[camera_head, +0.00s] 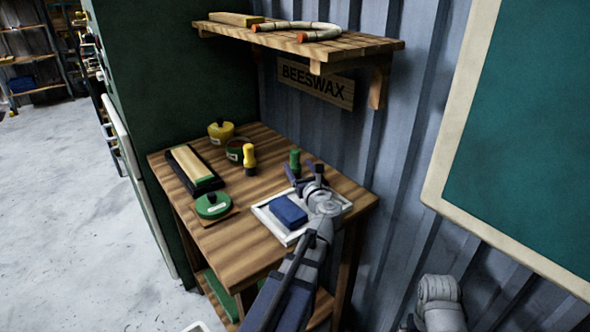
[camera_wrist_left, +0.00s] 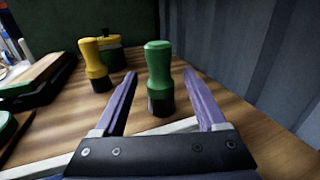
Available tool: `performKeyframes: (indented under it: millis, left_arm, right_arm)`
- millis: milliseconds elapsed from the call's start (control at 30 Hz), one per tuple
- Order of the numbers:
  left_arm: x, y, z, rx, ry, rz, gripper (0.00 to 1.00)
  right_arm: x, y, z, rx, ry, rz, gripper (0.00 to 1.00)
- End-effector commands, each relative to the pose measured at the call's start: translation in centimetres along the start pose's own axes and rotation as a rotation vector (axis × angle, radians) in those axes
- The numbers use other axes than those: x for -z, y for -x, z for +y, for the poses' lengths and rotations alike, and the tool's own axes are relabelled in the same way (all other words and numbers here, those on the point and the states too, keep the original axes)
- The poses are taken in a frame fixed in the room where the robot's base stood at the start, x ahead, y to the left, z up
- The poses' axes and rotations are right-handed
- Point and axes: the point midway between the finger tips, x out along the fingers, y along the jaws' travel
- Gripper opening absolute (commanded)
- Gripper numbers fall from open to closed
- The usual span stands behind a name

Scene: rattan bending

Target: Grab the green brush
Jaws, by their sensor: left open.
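The green brush (camera_head: 295,162) stands upright on the wooden table (camera_head: 241,237), near the wall. It has a green handle and a dark lower end, and it also shows in the left wrist view (camera_wrist_left: 158,78). My left gripper (camera_head: 300,176) is open and empty. In the left wrist view its two purple fingers (camera_wrist_left: 160,98) point toward the brush, which stands just ahead between the fingertips. I cannot tell whether a finger touches it. My right gripper does not show clearly.
A yellow brush (camera_head: 249,157) stands to the left of the green one. A white tray (camera_head: 262,215) with a blue block (camera_head: 289,211) lies under my left arm. A shelf (camera_head: 349,47) hangs above.

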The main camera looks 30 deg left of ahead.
Motion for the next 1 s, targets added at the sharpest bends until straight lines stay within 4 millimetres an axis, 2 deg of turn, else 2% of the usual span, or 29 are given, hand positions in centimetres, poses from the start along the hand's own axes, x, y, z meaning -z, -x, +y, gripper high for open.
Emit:
performKeyframes:
  millis: [33,200,467,1000]
  left_arm:
    - [-0.3,-1.0,-0.1,-0.002,0.000,0.000,0.73]
    - [-0.3,-3.4,-0.1,-0.001,0.000,0.000,0.73]
    - [-0.3,-3.8,0.0,0.001,0.000,0.000,0.73]
    - [-0.3,-3.7,0.0,0.001,0.000,0.000,0.15]
  right_arm:
    - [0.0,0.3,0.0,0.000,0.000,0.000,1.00]
    - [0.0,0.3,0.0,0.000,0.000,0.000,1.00]
    - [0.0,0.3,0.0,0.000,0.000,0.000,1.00]
    - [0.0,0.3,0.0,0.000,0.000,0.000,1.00]
